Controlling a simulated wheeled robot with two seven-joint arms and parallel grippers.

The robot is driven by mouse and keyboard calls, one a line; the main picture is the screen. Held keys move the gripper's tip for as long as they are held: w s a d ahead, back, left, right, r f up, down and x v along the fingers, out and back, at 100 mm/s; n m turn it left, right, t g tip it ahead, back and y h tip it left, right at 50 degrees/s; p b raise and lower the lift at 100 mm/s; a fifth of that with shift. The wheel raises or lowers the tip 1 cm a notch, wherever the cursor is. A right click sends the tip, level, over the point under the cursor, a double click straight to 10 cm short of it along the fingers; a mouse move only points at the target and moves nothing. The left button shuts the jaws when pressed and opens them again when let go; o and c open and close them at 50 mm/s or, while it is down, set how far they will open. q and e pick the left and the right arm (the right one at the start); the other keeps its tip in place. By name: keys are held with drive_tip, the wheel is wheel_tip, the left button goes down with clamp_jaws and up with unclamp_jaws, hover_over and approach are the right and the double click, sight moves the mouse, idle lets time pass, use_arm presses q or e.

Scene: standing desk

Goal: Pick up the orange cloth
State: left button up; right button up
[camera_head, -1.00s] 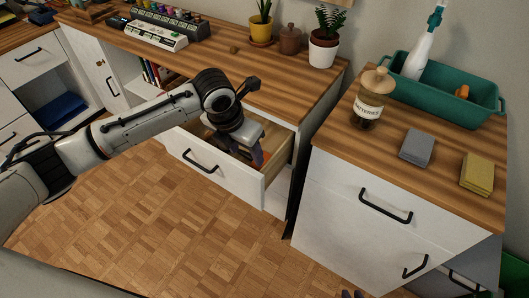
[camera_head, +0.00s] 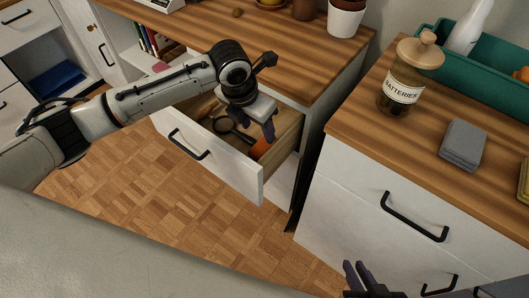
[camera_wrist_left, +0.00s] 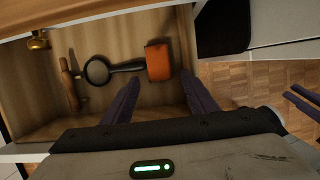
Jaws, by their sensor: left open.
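A small orange piece, which looks like the folded orange cloth (camera_wrist_left: 158,62), lies in the open drawer by the black handle of a magnifying glass. In the head view the cloth (camera_head: 260,148) is partly hidden behind my left gripper (camera_head: 268,130). In the left wrist view my left gripper (camera_wrist_left: 160,84) is open and empty, its two fingers pointing into the drawer toward the cloth, one on either side of its line. My right gripper (camera_head: 358,268) is at the bottom of the head view, away from the drawer, its fingers apart and empty.
The drawer (camera_head: 215,160) also holds a magnifying glass (camera_wrist_left: 97,71) and a wooden item (camera_wrist_left: 69,82). Drawer walls bound the space around my left gripper. On the right cabinet stand a batteries jar (camera_head: 404,88), a grey folded stack (camera_head: 462,146) and a teal bin (camera_head: 480,75).

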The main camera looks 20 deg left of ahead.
sight(264, 146)
use_arm(q)
drive_tip(key=b+x, duration=0.2)
drive_tip(key=x, duration=0.8)
drive_tip(key=shift+w+a+f, duration=0.1)
drive_tip(key=shift+a+f, duration=0.05)
drive_tip(key=shift+f, duration=0.15)
